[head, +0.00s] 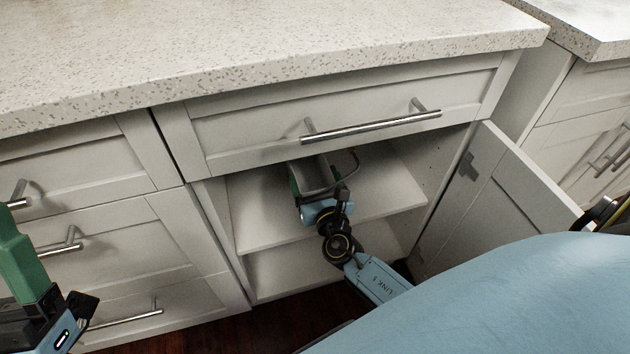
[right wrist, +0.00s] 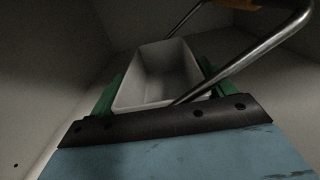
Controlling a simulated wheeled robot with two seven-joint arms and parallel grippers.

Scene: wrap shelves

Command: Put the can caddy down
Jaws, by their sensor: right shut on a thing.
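The can caddy is a pale open bin (right wrist: 160,75) with a metal bar handle (right wrist: 255,50) that has a wooden grip at the top edge of the right wrist view. My right gripper (right wrist: 155,92) is shut on it, with green fingers along both sides of the bin. In the head view my right gripper (head: 309,182) reaches into the open cabinet, with the caddy (head: 316,172) partly hidden under the drawer front. I cannot tell whether the caddy's base touches the shelf. My left gripper (head: 20,262) is at the left edge, cut off.
The cabinet's middle shelf (head: 385,190) has bare room right of the caddy, with a lower space beneath. The cabinet door (head: 500,205) stands open at the right. The drawer (head: 350,105) above is shut, under a speckled countertop (head: 250,45).

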